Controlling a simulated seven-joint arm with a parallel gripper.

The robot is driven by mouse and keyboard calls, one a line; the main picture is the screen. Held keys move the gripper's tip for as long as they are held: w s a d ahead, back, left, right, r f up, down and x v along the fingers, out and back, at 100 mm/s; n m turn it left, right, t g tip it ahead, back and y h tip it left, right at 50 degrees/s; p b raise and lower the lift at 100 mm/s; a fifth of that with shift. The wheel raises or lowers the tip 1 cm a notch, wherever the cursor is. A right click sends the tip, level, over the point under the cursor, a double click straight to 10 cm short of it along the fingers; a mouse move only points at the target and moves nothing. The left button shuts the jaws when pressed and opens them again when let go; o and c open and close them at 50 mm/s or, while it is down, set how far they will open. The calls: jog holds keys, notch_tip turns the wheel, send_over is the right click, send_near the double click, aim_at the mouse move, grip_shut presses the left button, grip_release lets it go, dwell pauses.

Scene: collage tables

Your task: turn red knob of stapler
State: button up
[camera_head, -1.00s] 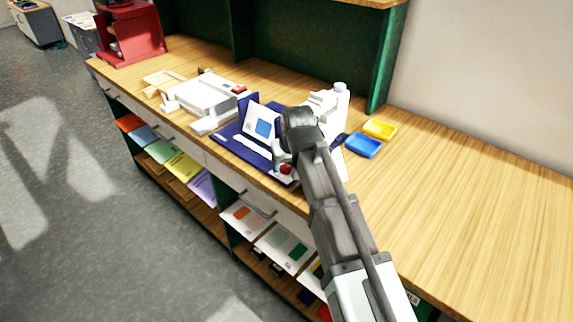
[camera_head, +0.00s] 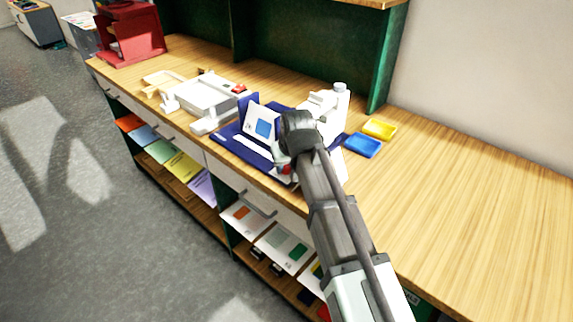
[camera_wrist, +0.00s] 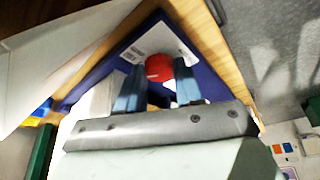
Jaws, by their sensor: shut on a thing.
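The stapler (camera_head: 323,104) is a white machine on a blue base at the middle of the counter, partly hidden behind my arm. Its red knob (camera_wrist: 158,67) is round and sits between my two fingers in the wrist view. The knob also shows as a small red patch beside my gripper (camera_head: 285,163) in the head view. My gripper (camera_wrist: 158,88) is shut on the red knob, with a blue-grey finger on each side of it. The far side of the knob and how deep the fingers reach are hidden.
A blue tray (camera_head: 362,145) and a yellow tray (camera_head: 380,129) lie right of the stapler. A white device (camera_head: 208,98) stands to its left and a red stand (camera_head: 131,35) at the far left. The counter's right part (camera_head: 480,190) is clear.

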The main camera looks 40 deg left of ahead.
jog(key=shift+c, duration=0.7)
jog(key=shift+w+n+g+y, duration=0.15)
jog(key=shift+n+g, duration=0.3)
jog(key=shift+n, duration=0.7)
jog(key=shift+n+g+y, duration=0.15)
jog(key=shift+n+g, duration=0.3)
jog(key=shift+n, duration=0.7)
jog(key=o, duration=1)
jog(key=shift+d, duration=0.1)
jog(key=v, duration=1.3)
jog(key=shift+r, duration=0.45)
